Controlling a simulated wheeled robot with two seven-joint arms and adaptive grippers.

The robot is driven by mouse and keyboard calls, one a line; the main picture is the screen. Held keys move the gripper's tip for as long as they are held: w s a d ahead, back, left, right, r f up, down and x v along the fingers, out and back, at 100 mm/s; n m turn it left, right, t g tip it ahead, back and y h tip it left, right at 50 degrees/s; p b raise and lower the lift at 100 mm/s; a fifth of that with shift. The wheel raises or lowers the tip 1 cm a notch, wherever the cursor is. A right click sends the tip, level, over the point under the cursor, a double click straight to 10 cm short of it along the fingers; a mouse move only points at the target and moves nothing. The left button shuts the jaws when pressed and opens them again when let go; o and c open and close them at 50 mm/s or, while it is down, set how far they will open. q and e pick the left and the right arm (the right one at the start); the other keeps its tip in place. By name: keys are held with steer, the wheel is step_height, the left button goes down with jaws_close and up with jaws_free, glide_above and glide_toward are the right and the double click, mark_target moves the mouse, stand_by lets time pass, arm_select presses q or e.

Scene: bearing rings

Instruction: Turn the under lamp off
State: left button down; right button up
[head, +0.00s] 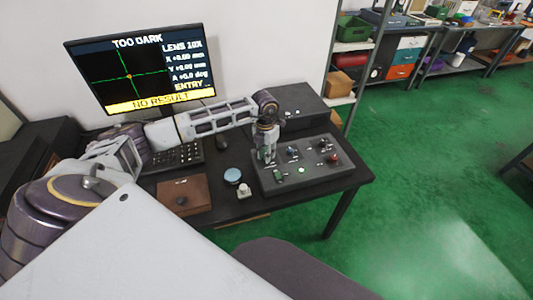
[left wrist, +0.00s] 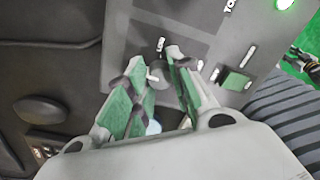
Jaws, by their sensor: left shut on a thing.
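My left gripper (head: 267,152) reaches down over the box's left part. In the left wrist view, its green-padded fingers (left wrist: 159,80) are close around a small pale switch lever (left wrist: 152,75) on the panel, shut on it. A green switch (left wrist: 235,80) sits to the right of the fingers. My right gripper is not in view.
A monitor (head: 140,70) reads "TOO DARK" and "NO RESULT". A keyboard (head: 176,157), a brown box (head: 183,196), a blue-topped round thing (head: 232,175) and a small white piece (head: 244,190) are on the table. Shelves (head: 385,45) stand behind; green floor is clear at right.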

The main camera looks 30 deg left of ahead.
arm_select(q)
steer(key=shift+w, duration=0.1)
steer(key=c, duration=1.2)
jaws_free()
steer(key=shift+r, duration=0.15)
step_height(320, 180, up, 12)
steer(key=shift+a, duration=0.25)
